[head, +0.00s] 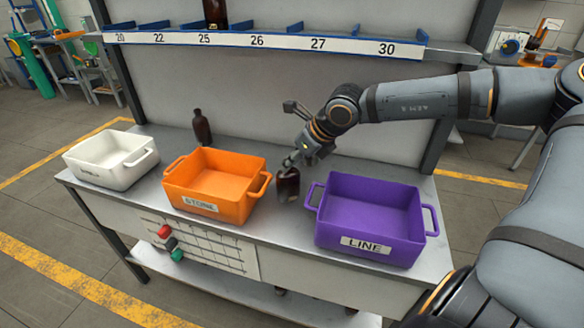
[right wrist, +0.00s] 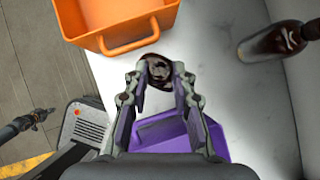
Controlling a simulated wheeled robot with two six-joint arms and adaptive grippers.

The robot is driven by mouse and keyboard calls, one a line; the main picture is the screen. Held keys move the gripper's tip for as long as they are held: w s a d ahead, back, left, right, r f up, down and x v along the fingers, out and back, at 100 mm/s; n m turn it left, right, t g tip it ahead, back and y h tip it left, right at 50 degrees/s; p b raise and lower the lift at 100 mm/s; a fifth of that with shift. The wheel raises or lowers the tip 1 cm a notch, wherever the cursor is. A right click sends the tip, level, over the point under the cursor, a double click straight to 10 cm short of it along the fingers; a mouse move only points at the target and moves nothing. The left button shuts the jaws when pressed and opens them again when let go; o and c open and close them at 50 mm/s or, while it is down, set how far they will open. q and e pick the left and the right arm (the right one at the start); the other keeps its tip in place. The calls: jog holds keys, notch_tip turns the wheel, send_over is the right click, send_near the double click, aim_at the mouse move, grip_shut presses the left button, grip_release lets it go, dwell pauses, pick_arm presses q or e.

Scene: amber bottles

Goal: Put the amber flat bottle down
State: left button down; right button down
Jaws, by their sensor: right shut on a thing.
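My right gripper (head: 297,160) is shut on a dark amber bottle (head: 288,187), held upright over the worktop in the gap between the orange and purple crates. I cannot tell whether its base touches the worktop. In the right wrist view, the bottle's top (right wrist: 159,72) sits between the fingertips of the right gripper (right wrist: 160,78). A second dark bottle (head: 202,127) stands at the back of the worktop, behind the orange crate; it also shows in the right wrist view (right wrist: 272,42). My left gripper is not in view.
The orange crate (head: 212,211) is left of the held bottle, the purple crate (head: 366,254) labelled LINE right of it. A white crate (head: 96,178) stands far left. A numbered shelf (head: 280,42) above carries another dark bottle (head: 216,14).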

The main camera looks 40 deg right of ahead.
aim_at(288, 181)
notch_tip(288, 181, down, 2)
jog(key=shift+f, duration=0.15)
jog(key=shift+f+b, duration=0.2)
jog(key=shift+b, duration=0.15)
jog(key=c, duration=1.1)
grip_release()
jog(key=shift+r, duration=0.1)
